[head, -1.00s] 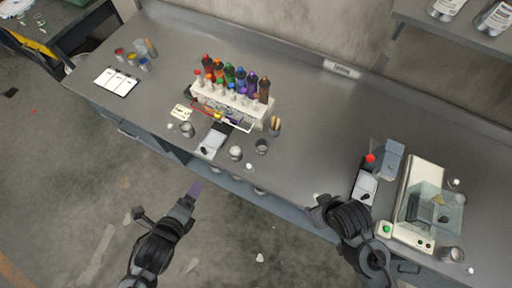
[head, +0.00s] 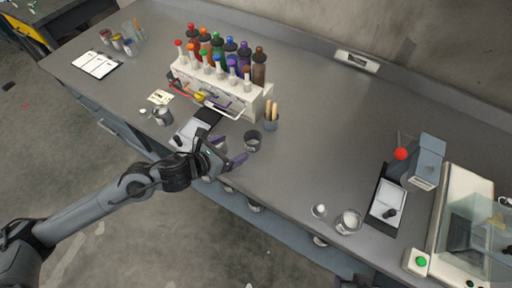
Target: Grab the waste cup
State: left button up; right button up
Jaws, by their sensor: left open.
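Several small cups stand on the grey bench, and I cannot tell by any label which is the waste cup. A dark open cup (head: 253,141) stands just right of my left gripper. A metal cup (head: 163,116) stands to the left, and a cup with pale contents (head: 348,222) is near the front edge at right. My left gripper (head: 228,153) is open at the bench's front edge, its purple fingertips close to the dark cup but apart from it. The gripper hides part of the bench where another cup stood. My right gripper is out of view.
A white rack (head: 248,103) of coloured bottles stands behind the gripper, with a cup of wooden sticks (head: 271,122) beside it. A black-and-white device (head: 388,202) and a glass-sided balance (head: 450,225) are at right. The middle bench is clear.

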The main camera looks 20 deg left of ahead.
aim_at(258, 136)
pick_arm(q)
jog(key=shift+b+x, duration=0.45)
jog(key=shift+x, duration=4.9)
jog(key=shift+d+r, duration=0.15)
jog(key=shift+r, duration=0.05)
jog(key=c, duration=1.1)
jog(key=shift+o, duration=0.2)
jog(key=shift+r, duration=0.1)
